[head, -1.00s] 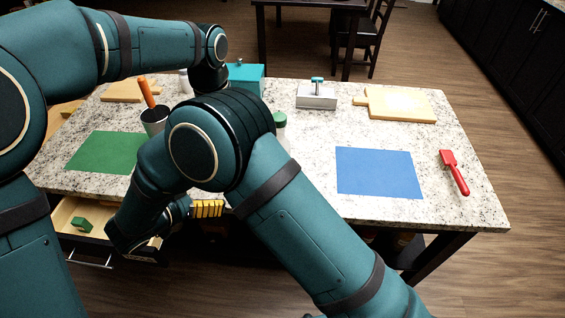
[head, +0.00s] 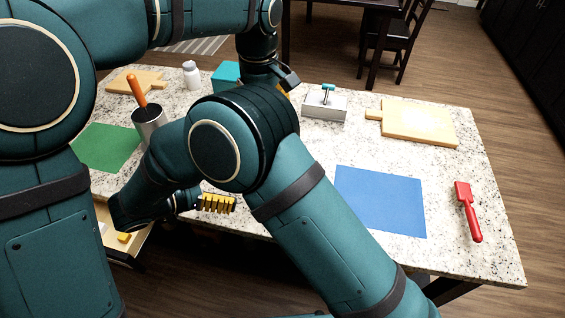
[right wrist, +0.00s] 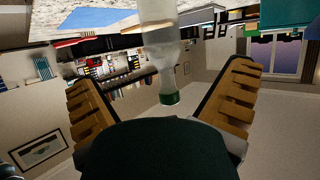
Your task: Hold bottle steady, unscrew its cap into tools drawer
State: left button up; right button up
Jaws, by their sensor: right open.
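The bottle (right wrist: 160,45), pale and see-through with a green cap (right wrist: 169,98), appears upside down in the right wrist view. It lies between the spread fingers of my right gripper (right wrist: 160,88), apart from both. In the head view my right gripper (head: 217,203) is at the table's front edge, and the bottle is hidden, apparently behind my arm. My left gripper (head: 284,84) is over the back of the table, mostly hidden by my right arm; its fingers cannot be judged. The open drawer (head: 133,250) is at lower left, partly covered, with a yellow item inside.
A grey cup (head: 149,122) with an orange-handled tool stands near the green mat (head: 108,150). A white jar (head: 191,77), teal box (head: 226,77), metal box (head: 325,106) and cutting board (head: 418,124) stand behind. The blue mat (head: 380,200) is clear, beside a red tool (head: 467,212).

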pick_arm(q)
jog(key=shift+w+d, duration=0.2)
jog(key=shift+d, duration=0.1)
pick_arm(e)
jog(key=x, duration=1.4)
jog(key=shift+w+d+r, duration=0.1)
jog(key=shift+w+d, duration=0.1)
jog(key=shift+c, duration=0.3)
